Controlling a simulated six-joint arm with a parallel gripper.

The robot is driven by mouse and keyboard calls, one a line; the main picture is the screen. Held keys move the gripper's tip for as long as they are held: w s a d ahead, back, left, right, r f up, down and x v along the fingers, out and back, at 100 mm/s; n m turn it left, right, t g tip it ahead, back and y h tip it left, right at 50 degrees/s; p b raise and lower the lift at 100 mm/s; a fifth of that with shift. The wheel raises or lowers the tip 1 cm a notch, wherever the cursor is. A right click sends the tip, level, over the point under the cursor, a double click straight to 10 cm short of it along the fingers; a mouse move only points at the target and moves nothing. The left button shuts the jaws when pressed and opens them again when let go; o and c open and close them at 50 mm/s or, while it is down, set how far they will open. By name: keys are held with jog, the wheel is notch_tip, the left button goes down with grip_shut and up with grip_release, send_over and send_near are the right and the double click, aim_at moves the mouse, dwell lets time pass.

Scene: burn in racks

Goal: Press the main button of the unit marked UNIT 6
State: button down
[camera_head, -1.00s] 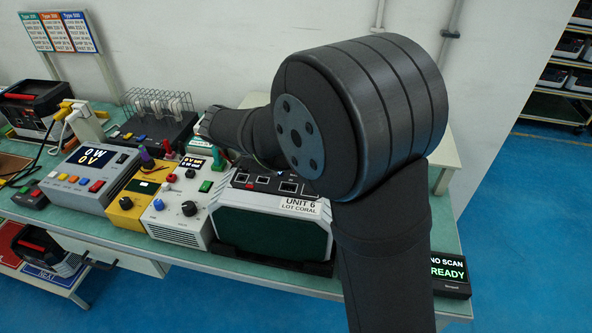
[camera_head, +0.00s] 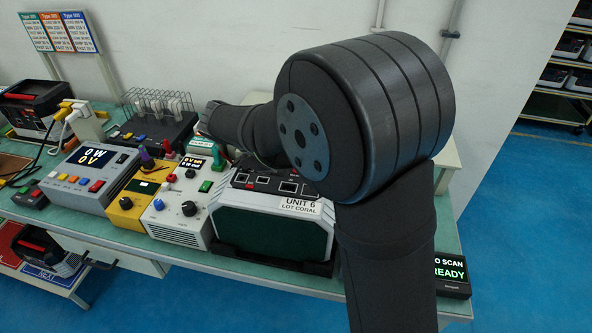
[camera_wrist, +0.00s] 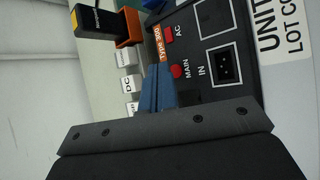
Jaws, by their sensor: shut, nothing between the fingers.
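The unit marked UNIT 6 (camera_head: 270,228) stands on the bench in the head view, with a dark green front and a white label. In the wrist view its black panel (camera_wrist: 250,98) shows a round red button (camera_wrist: 176,71) labelled MAIN, beside a red AC switch (camera_wrist: 169,34) and a black IN socket (camera_wrist: 227,67). My gripper's blue fingers (camera_wrist: 157,85) are shut and empty. Their tips lie just left of the MAIN button in the wrist view; I cannot tell whether they touch the panel. In the head view my arm hides the fingers.
A white unit with knobs (camera_head: 180,214) stands close to the left of UNIT 6. A yellow unit (camera_head: 128,212) and a grey display unit (camera_head: 97,178) are further left. A scanner display (camera_head: 450,278) is at the right bench edge. An orange-and-black connector (camera_wrist: 128,30) is near the panel.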

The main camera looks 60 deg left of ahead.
jog(key=shift+r, duration=0.1)
jog(key=shift+r, duration=2.9)
notch_tip(320, 180, up, 8)
